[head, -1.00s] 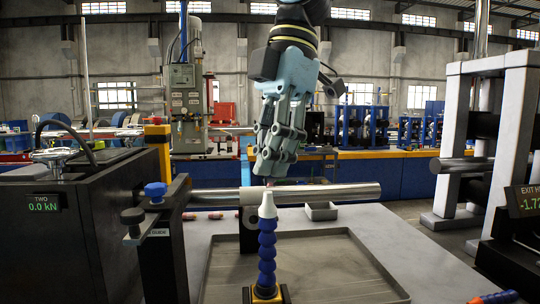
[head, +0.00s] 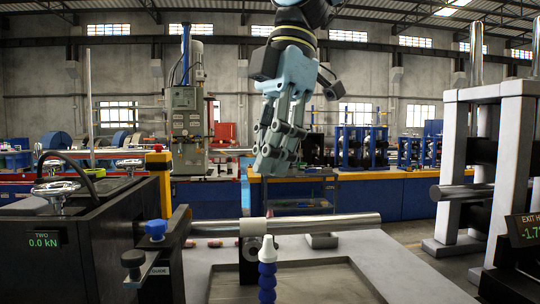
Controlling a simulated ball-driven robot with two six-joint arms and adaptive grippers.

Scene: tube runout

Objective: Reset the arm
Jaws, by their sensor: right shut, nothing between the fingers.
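My right gripper (head: 273,168) hangs down from the top middle of the head view, fingers pointing down. It is shut and empty. It is above and behind the steel tube (head: 325,224), with a gap between its fingertips and the tube. The tube lies level across the middle, with a pale collar (head: 253,227) around it. A blue segmented hose with a white nozzle (head: 267,249) stands upright in front of the collar; its base is cut off by the frame. My left gripper is not in view.
A grey tray (head: 340,277) lies on the bench under the tube. A dark box with a "TWO 0.0 kN" display (head: 43,239) stands at left. A grey roller frame (head: 515,150) stands at right.

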